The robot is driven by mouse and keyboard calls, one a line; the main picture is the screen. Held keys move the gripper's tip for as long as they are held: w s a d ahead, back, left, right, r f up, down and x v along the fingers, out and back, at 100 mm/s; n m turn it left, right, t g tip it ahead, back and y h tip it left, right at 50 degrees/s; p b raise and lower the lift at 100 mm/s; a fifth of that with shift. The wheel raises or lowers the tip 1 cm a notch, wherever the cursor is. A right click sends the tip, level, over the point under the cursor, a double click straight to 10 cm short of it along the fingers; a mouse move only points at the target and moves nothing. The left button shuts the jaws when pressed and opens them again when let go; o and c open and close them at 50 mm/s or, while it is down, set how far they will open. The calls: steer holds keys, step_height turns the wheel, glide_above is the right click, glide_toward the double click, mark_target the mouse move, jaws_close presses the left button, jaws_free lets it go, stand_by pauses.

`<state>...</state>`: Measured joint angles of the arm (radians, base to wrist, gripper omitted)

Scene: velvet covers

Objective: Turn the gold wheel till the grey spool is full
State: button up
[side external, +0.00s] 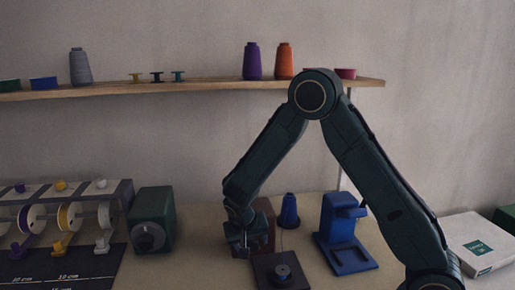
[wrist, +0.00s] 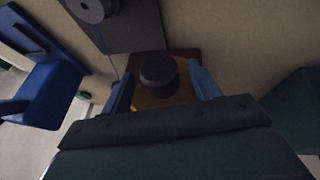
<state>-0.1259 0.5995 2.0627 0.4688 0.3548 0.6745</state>
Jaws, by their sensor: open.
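My gripper (side external: 245,243) points down at a brown block (side external: 268,222). In the wrist view my gripper (wrist: 160,72) is open, with one blue finger on each side of a dark round knob (wrist: 158,68). A gap shows beside the knob. Under it is a brownish-gold surface (wrist: 150,101), perhaps the gold wheel; its outline is partly hidden. A grey spool (side external: 283,271) stands on a dark plate just right of the gripper. It shows cut off at the top of the wrist view (wrist: 88,8), with a thin thread below it. How full it is, I cannot tell.
A blue stand (side external: 338,228) and a blue cone (side external: 289,212) stand right of the gripper. A green box with a dial (side external: 151,222) and a rack of ribbon reels (side external: 66,195) stand left. A shelf (side external: 205,87) holds cones and spools. Bare table lies between the green box and gripper.

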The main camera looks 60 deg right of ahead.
steer(key=c, duration=1)
steer(key=shift+o, duration=0.2)
steer(key=shift+y, duration=0.3)
steer(key=shift+s+d+m+t+y, duration=0.2)
steer(key=shift+m+t+y, duration=0.2)
steer(key=shift+t+y, duration=0.4)
steer(key=t+y, duration=0.2)
steer(key=shift+s+d+m+t, duration=0.2)
steer(key=shift+m+t, duration=0.1)
steer(key=shift+t, duration=0.1)
steer(key=shift+s+d+f+m+t+y, duration=0.1)
steer(key=shift+m+t+y, duration=0.15)
steer(key=shift+t+y, duration=0.5)
steer(key=shift+d+f+m+t+y, duration=0.1)
steer(key=shift+m+t+y, duration=0.15)
steer(key=shift+t+y, duration=0.45)
steer(key=shift+s+f+m+t+y, duration=0.1)
steer(key=shift+m+t+y, duration=0.2)
steer(key=shift+t+y, duration=0.6)
steer(key=shift+t, duration=0.35)
